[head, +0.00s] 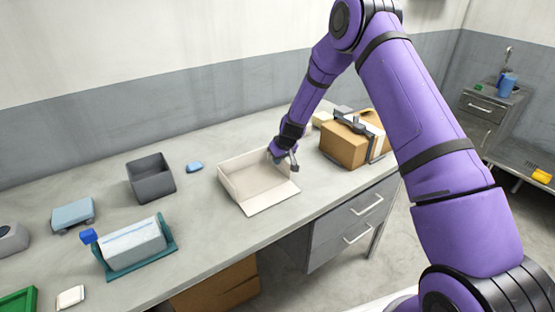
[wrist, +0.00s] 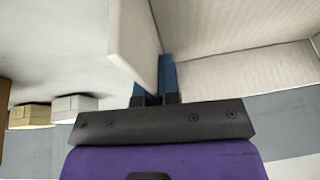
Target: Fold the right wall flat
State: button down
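The cream open box (head: 232,194) stands on the grey bench in the head view, with its near flap lying flat on the bench. Its right wall is mostly hidden by my gripper (head: 283,160) in that view. In the wrist view the right wall (wrist: 132,38) stands up as a thin pale panel. My gripper's two blue fingers (wrist: 154,88) are close together, one on each side of this wall, with the left one partly behind it. They look shut on it. The box's inside shows to the right of the panel.
A brown box with a grey tape dispenser (head: 343,145) stands to the right of the cream box. A dark grey bin (head: 151,178) and a small blue item (head: 194,168) lie to the left. Bare bench lies between the cream and brown boxes.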

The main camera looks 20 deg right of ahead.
jog(key=y, duration=0.1)
jog(key=d+g+y, duration=0.1)
jog(key=y, duration=0.1)
jog(key=d+m+y, duration=0.1)
jog(key=y, duration=0.1)
jog(key=shift+w+d+f, duration=0.15)
jog(key=shift+w+f, duration=0.15)
jog(key=shift+w, duration=0.1)
jog(key=shift+w+d+f+m+g+y, duration=0.1)
jog(key=shift+d+f+m+g+y, duration=0.2)
jog(key=shift+y, duration=0.7)
jog(key=shift+w+d+f+m+g+y, duration=0.1)
jog(key=shift+d+f+m+g+y, duration=0.15)
jog(key=shift+y, duration=0.75)
jog(key=c, duration=1.3)
grip_release()
